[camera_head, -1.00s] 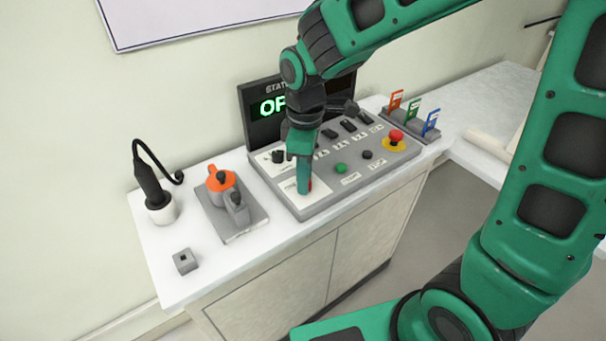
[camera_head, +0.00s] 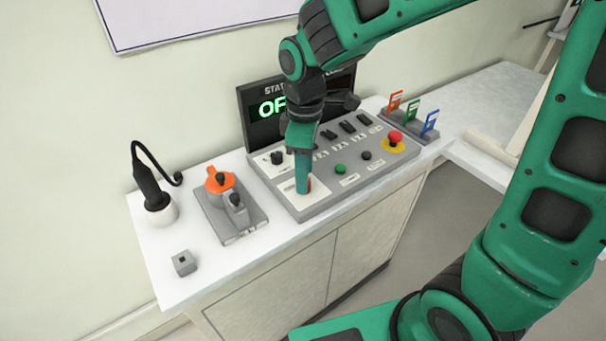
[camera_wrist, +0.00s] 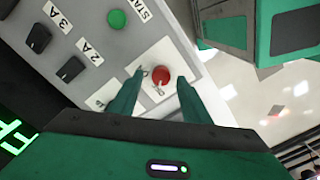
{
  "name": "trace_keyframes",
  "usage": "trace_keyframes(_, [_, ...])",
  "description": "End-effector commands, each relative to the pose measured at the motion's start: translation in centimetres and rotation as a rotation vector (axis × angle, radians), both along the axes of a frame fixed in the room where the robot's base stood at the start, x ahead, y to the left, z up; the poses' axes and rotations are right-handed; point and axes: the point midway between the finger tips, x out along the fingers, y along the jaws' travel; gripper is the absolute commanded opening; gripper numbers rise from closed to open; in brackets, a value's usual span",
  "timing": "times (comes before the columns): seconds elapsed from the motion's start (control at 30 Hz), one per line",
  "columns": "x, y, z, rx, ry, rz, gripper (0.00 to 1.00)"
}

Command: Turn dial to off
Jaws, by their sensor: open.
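A red round knob (camera_wrist: 160,74) sits on a white plate with black marks near the front left corner of the grey control panel (camera_head: 345,187). In the head view only a sliver of the red knob (camera_head: 309,185) shows beside my gripper (camera_head: 302,190). In the wrist view my open gripper (camera_wrist: 162,79) has one finger on each side of the red knob. I cannot tell whether the fingers touch it. A black knob (camera_head: 277,157) stands on another white plate behind it. I cannot tell which knob is the dial.
A status screen (camera_head: 263,128) with green letters, partly hidden, stands behind the panel. A red emergency button (camera_head: 395,137), a green button (camera_head: 340,169) and black switches share the panel. An orange-handled device (camera_head: 220,181) and a black tool (camera_head: 152,188) stand to the left.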

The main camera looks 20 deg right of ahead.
Motion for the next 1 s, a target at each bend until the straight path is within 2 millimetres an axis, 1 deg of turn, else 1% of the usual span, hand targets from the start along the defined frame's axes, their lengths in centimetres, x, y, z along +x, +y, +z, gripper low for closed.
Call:
trace_keyframes(0.03, [0.1,0.0,1.0,0.002,-0.007,0.000,0.43])
trace_keyframes(0.3, [0.2,0.0,6.0,0.002,-0.005,-0.002,0.43])
trace_keyframes(0.4, [0.2,0.0,7.4,0.001,-0.004,-0.002,0.43])
trace_keyframes(0.5, [0.2,-0.1,8.4,0.001,-0.003,-0.003,0.43])
trace_keyframes(0.67, [0.2,-0.1,9.1,0.000,-0.002,-0.003,0.43])
trace_keyframes(0.93, [0.2,-0.1,9.1,0.000,-0.002,-0.004,0.43])
trace_keyframes(1.0, [0.1,-0.6,9.1,-0.001,-0.003,-0.024,0.43])
